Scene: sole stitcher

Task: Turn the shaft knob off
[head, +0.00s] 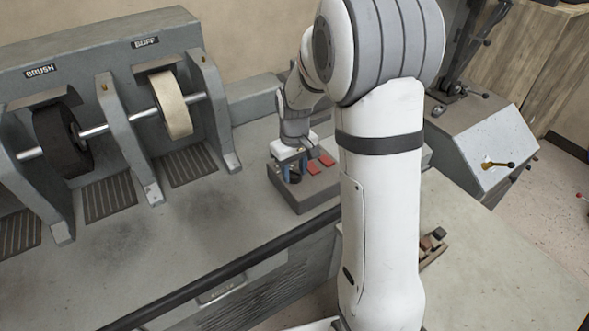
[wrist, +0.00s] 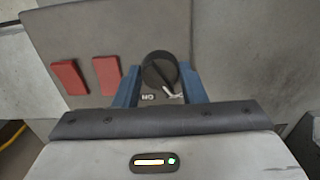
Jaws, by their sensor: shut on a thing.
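The shaft knob (wrist: 158,70) is a round black knob on a grey control box. A white pointer mark shows at its lower right in the wrist view, beside small white lettering that is partly hidden and hard to read. My gripper (wrist: 160,84) has its blue fingers on either side of the knob and is shut on it. In the head view my gripper (head: 294,171) points down at the control box (head: 312,201) on the bench, with the dark knob between its fingers.
Two red switches (wrist: 69,78) sit left of the knob in the wrist view. In the head view, a brush wheel (head: 56,140) and a buff wheel (head: 174,104) stand on the left. A grey machine with a brass lever (head: 497,165) stands on the right. My arm hides part of the bench.

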